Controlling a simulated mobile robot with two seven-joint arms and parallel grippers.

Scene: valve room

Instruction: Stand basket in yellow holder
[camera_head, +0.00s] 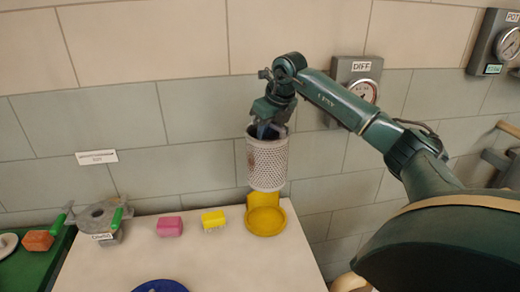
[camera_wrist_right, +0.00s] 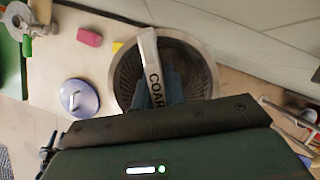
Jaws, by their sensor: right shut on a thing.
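A white mesh basket (camera_head: 267,163) hangs upright from my right gripper (camera_head: 270,128), above the bench. The yellow holder (camera_head: 265,216), a round shallow cup with a back plate, stands at the bench's far right corner, below the basket. In the head view the basket's bottom overlaps the holder's back plate; I cannot tell whether they touch. In the right wrist view the basket (camera_wrist_right: 205,75) shows from above, with a white handle strip (camera_wrist_right: 150,65) lettered "COAR" across it. My right gripper is shut on the basket there. My left gripper is not in view.
A pink block (camera_head: 169,226) and a yellow block (camera_head: 213,219) lie on the bench (camera_head: 110,262) left of the holder. A grey metal fixture (camera_head: 104,219) with green handles stands farther left. A blue dish (camera_head: 160,286) is at the front. A gauge labelled "DIFF" (camera_head: 362,92) is on the wall.

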